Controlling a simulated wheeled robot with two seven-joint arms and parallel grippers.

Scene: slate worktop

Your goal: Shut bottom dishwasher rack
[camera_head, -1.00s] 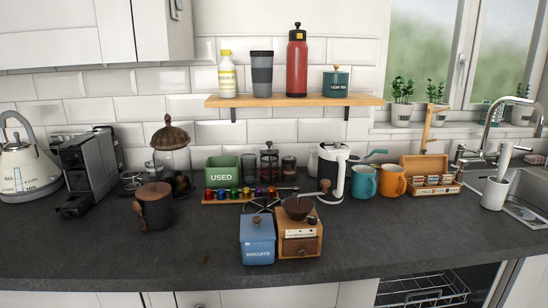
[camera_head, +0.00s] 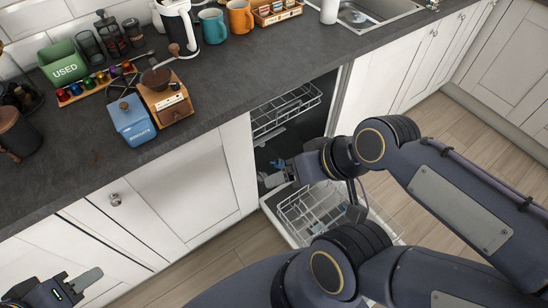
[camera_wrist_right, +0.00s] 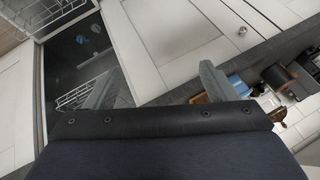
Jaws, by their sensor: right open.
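The dishwasher stands open under the worktop, with its door (camera_head: 268,203) folded down. Its bottom rack (camera_head: 322,207), a light wire basket, is out over the door; part of it shows in the right wrist view (camera_wrist_right: 40,14). My right arm and gripper hide some of it in the head view. My right gripper (camera_head: 283,178) is at the opening, near the rack's inner end; contact is unclear. The right wrist view shows its fingers (camera_wrist_right: 158,88) wide apart and empty. My left gripper (camera_head: 80,285) is low at the left, away from the dishwasher; its jaw gap is unclear.
The upper rack (camera_head: 286,110) is inside the dishwasher, above my right gripper. White cabinets (camera_head: 165,185) flank the opening. The worktop (camera_head: 215,95) above holds a blue biscuit tin (camera_head: 133,121) and a wooden grinder (camera_head: 166,102). The wooden floor (camera_head: 440,120) on the right is clear.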

